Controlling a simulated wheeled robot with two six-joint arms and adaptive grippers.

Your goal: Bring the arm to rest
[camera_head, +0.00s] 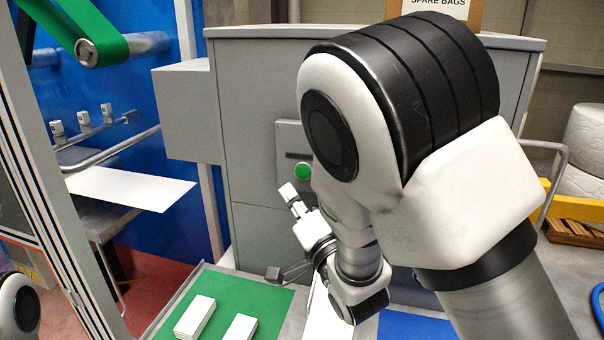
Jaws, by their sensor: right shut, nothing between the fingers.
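My right arm crosses the view from the lower right. Its large black and white elbow hides much of the grey machine cabinet (255,110). My right gripper (289,192) is shut and empty, pointing up and left in front of the cabinet. It is below and left of the green button (302,171); I cannot tell the gap in depth. Of my left arm only a round white and black joint shows at the lower left edge; its gripper is out of view.
A dark lever-like part (274,273) is left of my right wrist. White blocks (195,316) lie on a green surface (240,292) below. A green band on a roller (85,50) hangs at upper left, above a white sheet (130,187). A yellow rail (580,209) is at right.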

